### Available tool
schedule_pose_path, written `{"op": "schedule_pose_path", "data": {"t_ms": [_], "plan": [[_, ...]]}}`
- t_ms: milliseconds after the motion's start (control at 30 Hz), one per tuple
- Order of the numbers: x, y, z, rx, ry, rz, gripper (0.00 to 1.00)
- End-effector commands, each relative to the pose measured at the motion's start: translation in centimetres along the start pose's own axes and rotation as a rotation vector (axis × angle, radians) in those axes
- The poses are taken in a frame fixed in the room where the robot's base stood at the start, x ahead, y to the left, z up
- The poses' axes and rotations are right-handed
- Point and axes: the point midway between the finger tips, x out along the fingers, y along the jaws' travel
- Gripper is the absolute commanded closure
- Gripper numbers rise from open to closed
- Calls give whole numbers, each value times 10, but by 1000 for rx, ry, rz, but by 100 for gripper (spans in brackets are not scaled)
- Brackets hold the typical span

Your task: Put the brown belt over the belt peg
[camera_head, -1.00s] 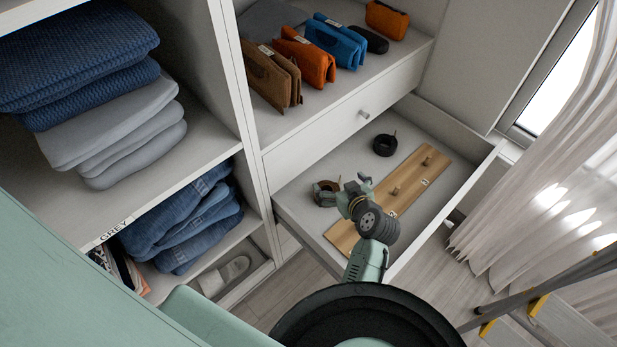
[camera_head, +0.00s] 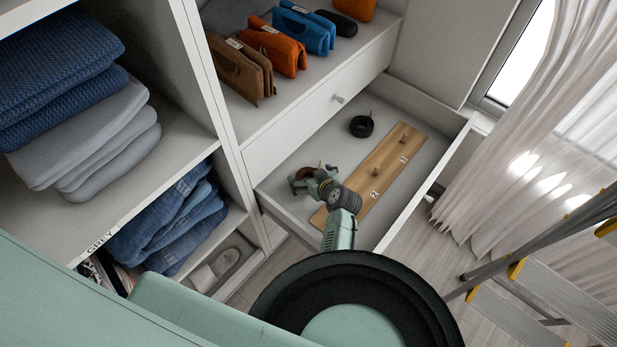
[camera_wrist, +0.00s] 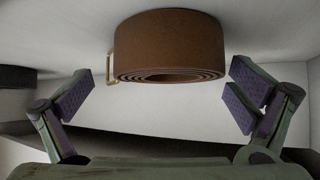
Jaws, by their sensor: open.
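The brown belt (camera_head: 303,178) is coiled and sits in the open drawer at its left end. In the wrist view the brown belt (camera_wrist: 170,45) shows its spiral edge and a brass buckle at its left. My gripper (camera_head: 314,179) is open at the belt in the head view. In the wrist view my gripper (camera_wrist: 163,88) has its fingers spread wide, with the belt between and beyond them. A wooden board (camera_head: 340,203) with upright pegs lies in the drawer; one peg (camera_head: 374,174) is mid-board, another (camera_head: 405,140) is farther back.
A coiled black belt (camera_head: 361,127) lies behind the board's left side. The drawer's front wall (camera_head: 425,195) stands close to my arm. Bags, including a brown one (camera_head: 240,70), stand on the shelf above. A ladder (camera_head: 560,300) is at right.

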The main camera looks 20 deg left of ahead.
Motion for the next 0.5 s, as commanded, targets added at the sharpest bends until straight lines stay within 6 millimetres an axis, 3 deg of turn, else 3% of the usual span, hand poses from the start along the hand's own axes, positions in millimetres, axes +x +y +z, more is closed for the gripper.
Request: {"op": "schedule_pose_path", "data": {"t_ms": [333,500], "plan": [[9,0,0,0,0,0,1],[8,0,0,0,0,0,12]]}}
